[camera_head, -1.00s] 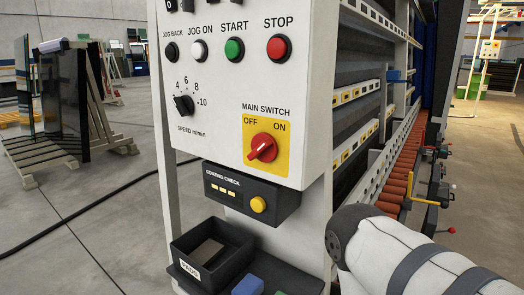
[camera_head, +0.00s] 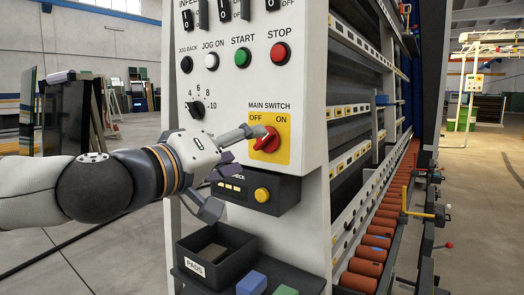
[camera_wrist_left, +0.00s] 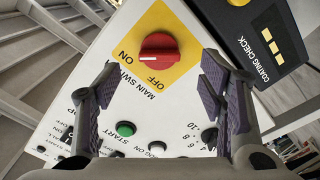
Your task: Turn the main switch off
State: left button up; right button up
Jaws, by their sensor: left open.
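The main switch is a red rotary knob (camera_head: 267,140) on a yellow plate marked OFF at left and ON at right. In the head view its handle slants from lower left to upper right, toward ON. My left gripper (camera_head: 241,153) comes in from the left with its fingers spread. One fingertip overlaps the knob's upper left; I cannot tell whether it touches. In the left wrist view the knob (camera_wrist_left: 158,48) lies beyond and between the two open fingers (camera_wrist_left: 158,82), with nothing held. My right gripper is not in view.
Start button (camera_head: 243,57), stop button (camera_head: 280,54) and speed dial (camera_head: 196,108) sit above on the white panel. The coating check box (camera_head: 283,193) projects just below the switch. A black pads bin (camera_head: 220,275) stands lower. A roller conveyor (camera_head: 385,225) runs at right.

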aim_at(263, 143)
pick_arm(q)
jog(key=x, duration=0.5)
jog(key=shift+d, duration=0.1)
jog(key=shift+c, duration=0.3)
jog(key=c, duration=1.1)
